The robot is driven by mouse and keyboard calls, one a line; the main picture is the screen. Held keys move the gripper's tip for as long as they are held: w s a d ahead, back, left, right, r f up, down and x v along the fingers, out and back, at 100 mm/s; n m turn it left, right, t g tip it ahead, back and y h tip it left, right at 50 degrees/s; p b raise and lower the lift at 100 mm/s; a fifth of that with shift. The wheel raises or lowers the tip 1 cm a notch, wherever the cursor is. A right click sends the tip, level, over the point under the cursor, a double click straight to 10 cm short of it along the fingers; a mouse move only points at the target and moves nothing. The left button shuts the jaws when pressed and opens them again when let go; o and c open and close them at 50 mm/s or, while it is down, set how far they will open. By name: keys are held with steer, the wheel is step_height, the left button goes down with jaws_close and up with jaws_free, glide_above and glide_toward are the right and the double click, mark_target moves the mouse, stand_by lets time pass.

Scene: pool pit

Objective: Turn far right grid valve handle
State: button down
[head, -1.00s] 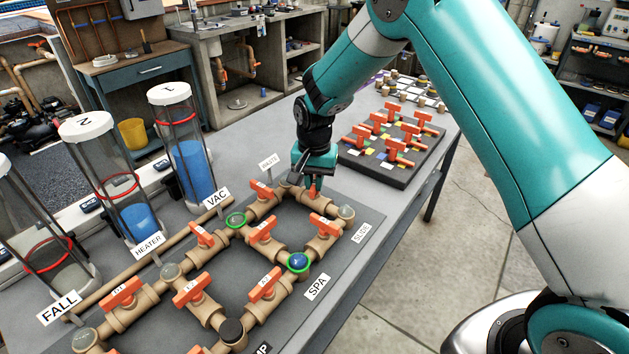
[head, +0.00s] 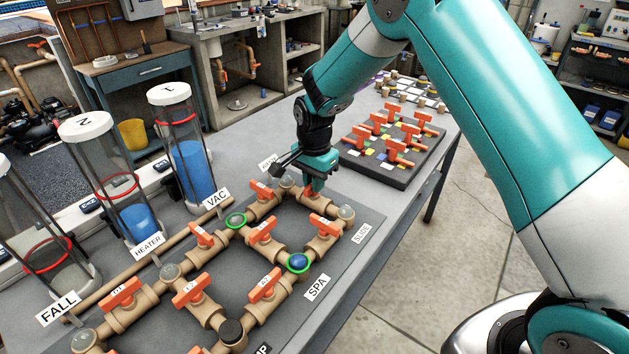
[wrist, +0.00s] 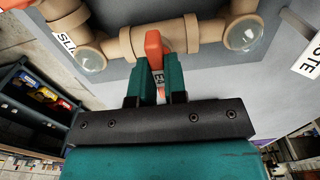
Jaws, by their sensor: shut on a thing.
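The far right grid valve handle (wrist: 154,48) is orange and sits on a tan pipe between two clear domed joints in the wrist view. My gripper (wrist: 160,75) is shut on this handle, with a teal finger on each side of its near end. In the head view my gripper (head: 314,184) is at the far right side of the pipe grid, and it hides most of the handle. The tan pipe grid (head: 322,246) carries several other orange handles.
Labels SPA (head: 317,287) and SLIDE (head: 361,233) stand beside the grid. A dark board (head: 378,168) with several orange handles lies behind, to the right. Three clear cylinders (head: 190,140) line the left. Grey table shows bare between the cylinders and the board.

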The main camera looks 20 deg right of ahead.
steer(key=shift+w, duration=0.1)
steer(key=c, duration=1.2)
jaws_free()
steer(key=shift+o, duration=0.2)
step_height(320, 180, up, 18)
steer(key=b, duration=0.2)
steer(key=shift+f, duration=0.25)
